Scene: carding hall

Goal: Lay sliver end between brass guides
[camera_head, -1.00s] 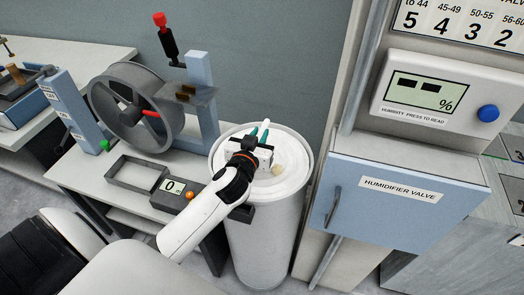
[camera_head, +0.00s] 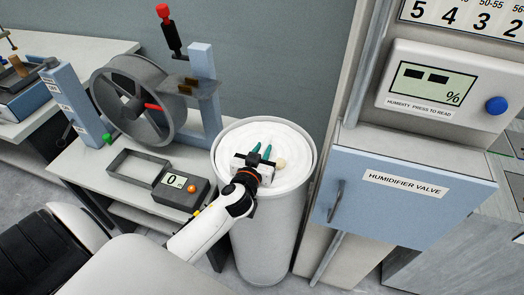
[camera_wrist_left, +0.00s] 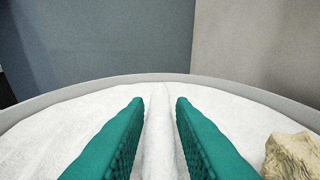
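A tall white can (camera_head: 262,225) is full of white coiled sliver (camera_head: 285,140). My left gripper (camera_head: 261,150) is over the can mouth, with its teal fingers spread apart. In the left wrist view a white ridge of sliver (camera_wrist_left: 158,130) runs between the two fingers (camera_wrist_left: 160,105), with gaps beside it. Whether that ridge is the sliver end is unclear. A beige lump (camera_wrist_left: 293,157) lies on the sliver to the right of the fingers. Two brass guides (camera_head: 187,86) sit on a grey bracket by the large wheel. My right gripper is not in view.
A grey wheel (camera_head: 107,95) with a red handle stands on the bench left of the can. In front are an open grey tray (camera_head: 118,163) and a scale (camera_head: 172,181) reading 0. A blue humidifier valve cabinet (camera_head: 400,220) stands close to the can's right.

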